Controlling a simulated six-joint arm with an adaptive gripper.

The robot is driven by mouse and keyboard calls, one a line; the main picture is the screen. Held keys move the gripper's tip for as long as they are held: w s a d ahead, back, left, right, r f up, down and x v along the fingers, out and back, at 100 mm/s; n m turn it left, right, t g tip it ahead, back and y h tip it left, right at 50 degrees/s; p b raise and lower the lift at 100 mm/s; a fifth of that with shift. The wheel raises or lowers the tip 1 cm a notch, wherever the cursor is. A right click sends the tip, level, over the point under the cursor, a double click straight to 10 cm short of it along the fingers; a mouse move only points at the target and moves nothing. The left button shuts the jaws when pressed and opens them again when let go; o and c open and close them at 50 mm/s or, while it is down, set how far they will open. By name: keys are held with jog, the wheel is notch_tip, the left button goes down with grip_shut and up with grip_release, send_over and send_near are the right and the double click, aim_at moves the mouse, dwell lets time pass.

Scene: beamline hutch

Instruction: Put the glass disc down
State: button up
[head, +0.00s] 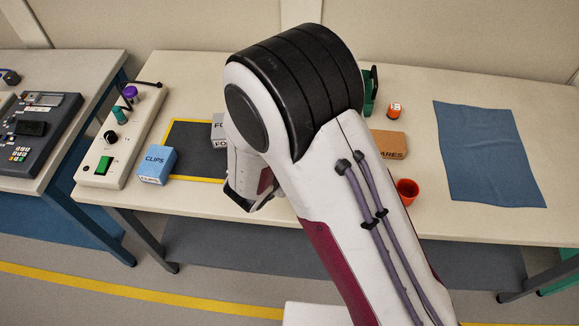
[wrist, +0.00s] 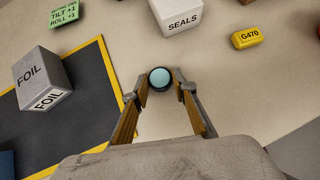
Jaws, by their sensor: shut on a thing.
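The glass disc (wrist: 160,78) is a small pale-blue round with a dark rim, seen in the wrist view between the fingertips. My gripper (wrist: 160,86) is shut on it, one finger on each side, over bare cream tabletop. I cannot tell whether the disc touches the tabletop or is held just above it. In the head view my arm hides the disc and the fingertips.
A grey FOIL box (wrist: 43,79) stands on a yellow-edged dark mat (wrist: 93,92) at left. A white SEALS box (wrist: 168,15) and a yellow G470 block (wrist: 247,38) lie beyond. An orange cup (head: 407,191) and blue cloth (head: 488,155) are to the right.

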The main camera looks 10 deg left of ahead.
jog(key=shift+r, duration=0.15)
notch_tip(320, 180, up, 10)
dwell(0.9)
dwell(0.7)
jog(key=w+a+n+y, duration=0.3)
jog(key=w+a+n, duration=0.2)
jog(key=a, duration=1)
jog(key=w+a+n+g+y, duration=0.1)
jog(key=w+a+n+y, duration=0.3)
jog(key=a, duration=1.1)
jog(key=shift+w+a+r+n, duration=0.15)
jog(key=shift+w+a+n, duration=0.25)
jog(key=shift+w+n, duration=0.15)
jog(key=shift+f, duration=3.25)
